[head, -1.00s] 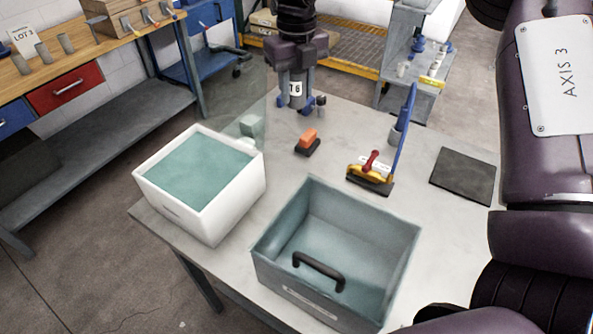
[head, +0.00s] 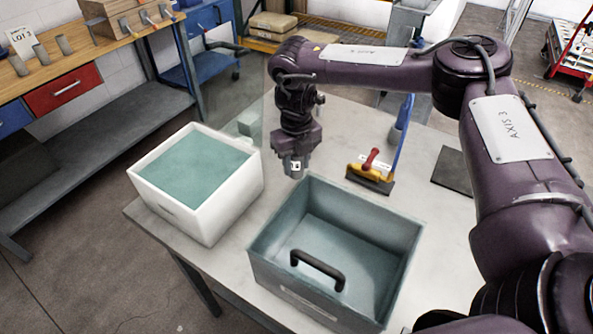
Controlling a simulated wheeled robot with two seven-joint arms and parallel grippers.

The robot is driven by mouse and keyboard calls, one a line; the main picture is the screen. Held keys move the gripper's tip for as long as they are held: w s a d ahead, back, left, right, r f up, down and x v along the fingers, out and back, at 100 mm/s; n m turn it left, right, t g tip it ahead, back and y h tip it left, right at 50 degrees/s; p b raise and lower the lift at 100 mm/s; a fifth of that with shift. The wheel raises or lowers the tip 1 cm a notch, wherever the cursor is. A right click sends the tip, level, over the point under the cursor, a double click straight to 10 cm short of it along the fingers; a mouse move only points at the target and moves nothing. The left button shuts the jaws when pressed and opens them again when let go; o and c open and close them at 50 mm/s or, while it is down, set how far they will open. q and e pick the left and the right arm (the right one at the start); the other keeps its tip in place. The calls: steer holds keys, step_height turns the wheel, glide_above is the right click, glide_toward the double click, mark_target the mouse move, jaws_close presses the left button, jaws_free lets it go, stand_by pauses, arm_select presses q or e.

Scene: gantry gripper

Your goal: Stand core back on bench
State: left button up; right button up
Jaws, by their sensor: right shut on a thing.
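My right gripper (head: 296,150) points down over the bench (head: 225,245), between the white tub and the grey bin. It is shut on the core (head: 295,166), a grey cylinder with a small white label, of which only the lower part shows below the jaws. The core looks upright. I cannot tell whether its lower end touches the bench or hangs just above it. My left gripper is not in view.
A white tub (head: 214,219) with greenish contents stands at left, a grey bin (head: 398,262) with a black handle in front. A red-and-yellow clamp-like tool (head: 371,172) and a dark mat (head: 453,171) lie to the right. A clear panel stands behind the tub.

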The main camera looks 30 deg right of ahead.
mark_target(296, 172)
step_height(296, 172, down, 3)
steer(key=shift+f+p, duration=0.15)
steer(key=shift+p, duration=0.15)
steer(key=shift+f, duration=0.1)
steer(key=shift+f, duration=0.1)
steer(key=o, duration=1.1)
step_height(296, 172, up, 7)
steer(key=shift+f+b, duration=0.2)
steer(key=shift+b, duration=0.85)
step_height(296, 172, up, 6)
steer(key=shift+f+p, duration=0.15)
steer(key=shift+p, duration=0.3)
